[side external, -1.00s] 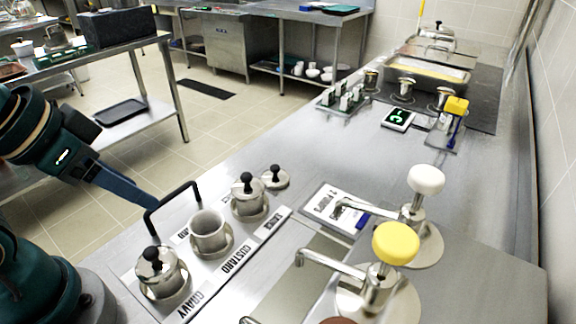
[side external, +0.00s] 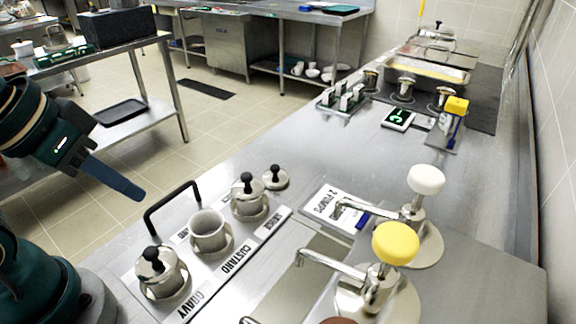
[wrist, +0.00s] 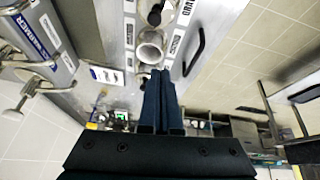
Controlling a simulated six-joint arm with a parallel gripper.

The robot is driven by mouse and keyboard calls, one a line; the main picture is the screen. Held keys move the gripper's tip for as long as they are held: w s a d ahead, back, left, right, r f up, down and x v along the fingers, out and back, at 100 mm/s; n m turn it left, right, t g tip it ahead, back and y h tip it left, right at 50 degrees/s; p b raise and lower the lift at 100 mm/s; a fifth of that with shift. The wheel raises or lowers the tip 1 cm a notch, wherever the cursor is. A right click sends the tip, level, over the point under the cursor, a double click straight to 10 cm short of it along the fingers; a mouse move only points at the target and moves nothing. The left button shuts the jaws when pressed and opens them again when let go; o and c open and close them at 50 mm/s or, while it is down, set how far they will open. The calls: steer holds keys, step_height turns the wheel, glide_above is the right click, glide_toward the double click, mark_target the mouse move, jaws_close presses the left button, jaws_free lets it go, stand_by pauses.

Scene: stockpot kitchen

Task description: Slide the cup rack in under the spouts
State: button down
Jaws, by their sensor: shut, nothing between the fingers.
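The cup rack (side external: 215,280) is a metal tray with a labelled edge strip and a black handle (side external: 172,207) on its left side. It carries an open cup (side external: 210,231) between two lidded pots. It lies on the counter left of the spouts, apart from them. One spout (side external: 328,264) belongs to the yellow-topped pump (side external: 396,243), another (side external: 362,208) to the white-topped pump (side external: 426,180). My gripper (side external: 139,196) is shut and empty, above and left of the handle. In the wrist view, its fingers (wrist: 161,72) point toward the open cup (wrist: 150,47), with the handle (wrist: 196,50) to their right.
A loose knobbed lid (side external: 275,177) lies behind the rack. A printed card (side external: 334,208) lies near the white pump. A brown top (side external: 338,321) is cut off at the bottom edge. The counter behind the card is mostly clear up to a small display (side external: 397,119).

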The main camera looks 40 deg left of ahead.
steer(key=w+a+r+n+g+h, duration=0.1)
steer(key=w+a+r+n+g, duration=0.3)
steer(key=w+a+n, duration=0.45)
steer(key=a+f+n+g+h, duration=0.1)
steer(key=a+f+n, duration=0.1)
steer(key=a+n, duration=0.25)
steer(key=a+f+n+h, duration=0.1)
steer(key=a+f+n, duration=0.2)
steer(key=a+n, duration=0.15)
steer(key=shift+m, duration=0.45)
steer(key=d+f, duration=0.2)
steer(key=f, duration=0.1)
steer(key=d+f, duration=0.2)
steer(key=f, duration=0.1)
steer(key=d+f, duration=0.2)
steer(key=f, duration=0.1)
steer(key=shift+s+f, duration=0.15)
steer(key=shift+f, duration=0.15)
steer(key=shift+d+f, duration=0.1)
steer(key=shift+d, duration=0.35)
steer(key=shift+d, duration=0.1)
steer(key=d, duration=1.8)
steer(key=shift+d, duration=0.35)
